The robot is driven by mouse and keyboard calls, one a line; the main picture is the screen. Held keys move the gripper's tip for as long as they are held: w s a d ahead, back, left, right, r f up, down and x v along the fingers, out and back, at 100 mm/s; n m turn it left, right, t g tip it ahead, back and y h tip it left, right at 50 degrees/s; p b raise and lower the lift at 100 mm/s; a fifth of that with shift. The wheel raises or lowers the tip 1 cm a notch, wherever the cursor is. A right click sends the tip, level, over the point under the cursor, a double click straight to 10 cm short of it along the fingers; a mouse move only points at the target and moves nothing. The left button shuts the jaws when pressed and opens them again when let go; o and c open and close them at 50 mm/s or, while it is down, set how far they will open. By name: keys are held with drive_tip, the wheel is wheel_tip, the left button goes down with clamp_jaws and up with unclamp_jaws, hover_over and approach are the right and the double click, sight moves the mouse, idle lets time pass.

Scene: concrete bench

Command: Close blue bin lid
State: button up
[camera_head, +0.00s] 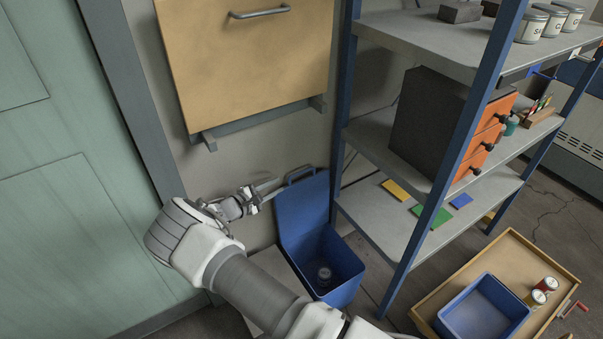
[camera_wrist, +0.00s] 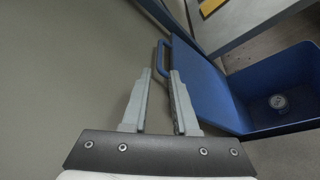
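The blue bin (camera_head: 335,268) stands open against the wall, with a can (camera_head: 324,275) inside. Its blue lid (camera_head: 303,207) is raised nearly upright at the back, with a loop handle (camera_head: 300,174) on its top edge. My gripper (camera_head: 270,187) is just left of the lid's upper part. In the wrist view, my gripper (camera_wrist: 161,74) is open, with a gap between its fingers. The lid handle (camera_wrist: 163,56) appears just beyond and between the fingertips; I cannot tell whether they touch. The lid (camera_wrist: 205,80) and the bin (camera_wrist: 270,85) lie to the right.
A blue-framed shelf (camera_head: 400,225) stands close on the bin's right. A wooden tray (camera_head: 515,255) with a blue box (camera_head: 483,310) and cans is at lower right. A wooden panel (camera_head: 245,60) hangs on the wall above. A green door (camera_head: 65,180) is on the left.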

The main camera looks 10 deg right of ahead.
sight(304, 172)
drive_tip(key=b+x, duration=0.3)
drive_tip(key=x, duration=1.1)
clamp_jaws()
drive_tip(key=shift+a, duration=0.1)
idle(0.8)
